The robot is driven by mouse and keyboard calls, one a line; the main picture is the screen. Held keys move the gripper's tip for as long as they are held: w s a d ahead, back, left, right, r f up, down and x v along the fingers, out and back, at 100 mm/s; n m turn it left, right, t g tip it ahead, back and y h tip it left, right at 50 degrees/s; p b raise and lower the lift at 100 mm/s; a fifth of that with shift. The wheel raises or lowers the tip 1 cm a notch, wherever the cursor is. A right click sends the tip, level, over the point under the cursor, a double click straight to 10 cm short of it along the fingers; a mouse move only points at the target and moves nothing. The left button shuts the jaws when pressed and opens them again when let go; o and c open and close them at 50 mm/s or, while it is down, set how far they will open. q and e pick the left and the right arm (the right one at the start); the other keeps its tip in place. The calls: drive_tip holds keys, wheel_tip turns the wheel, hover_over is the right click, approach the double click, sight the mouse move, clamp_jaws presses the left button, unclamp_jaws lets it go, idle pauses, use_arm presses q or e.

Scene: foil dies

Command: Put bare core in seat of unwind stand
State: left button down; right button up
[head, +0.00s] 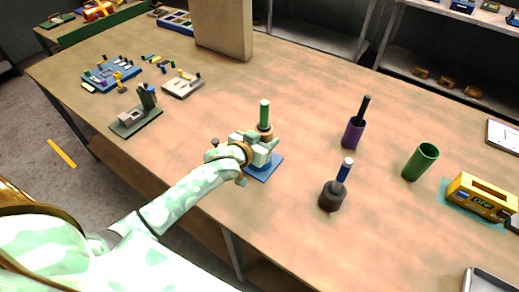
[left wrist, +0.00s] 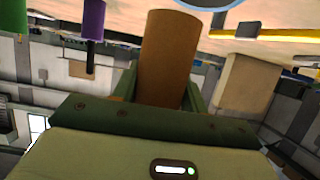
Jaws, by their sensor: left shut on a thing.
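The bare core is a plain brown tube (left wrist: 167,50), held between the dark green fingers of my left gripper in the left wrist view. In the head view my left gripper (head: 262,143) is over a blue plate (head: 262,168) on the table, and hides part of it. A green upright rod (head: 264,114) rises just above the gripper, with brown at its foot; I cannot tell what the rod belongs to. A dark green stand (head: 135,119) with an upright is to the left; I cannot tell whether it or the blue plate is the unwind stand. My right gripper is not in view.
To the right stand a purple cup (head: 353,136) with a dark rod, a dark holder (head: 331,196) with a blue rod, a green cup (head: 420,161) and a yellow box (head: 481,197). Small parts lie on a blue tray (head: 106,77) at the left. Open tabletop lies between these groups.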

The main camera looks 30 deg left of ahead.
use_arm(q)
drive_tip(key=shift+w+a+f+b, duration=0.2)
drive_tip(key=shift+w+a+f, duration=0.15)
drive_tip(key=shift+f, duration=0.25)
drive_tip(key=shift+w+a+f+b, duration=0.2)
drive_tip(key=shift+a+f, duration=0.1)
drive_tip(key=shift+f, duration=0.3)
drive_tip(key=shift+w+a+f, duration=0.25)
drive_tip(key=shift+a+f, duration=0.1)
drive_tip(key=shift+f, duration=0.1)
wheel_tip(320, 180, down, 4)
drive_tip(key=shift+w+a+r+b, duration=0.1)
drive_tip(key=shift+r+b, duration=0.1)
drive_tip(key=shift+b, duration=0.7)
drive_tip(key=shift+r, duration=0.15)
drive_tip(key=c, duration=0.8)
unclamp_jaws()
drive_tip(key=shift+o, duration=0.2)
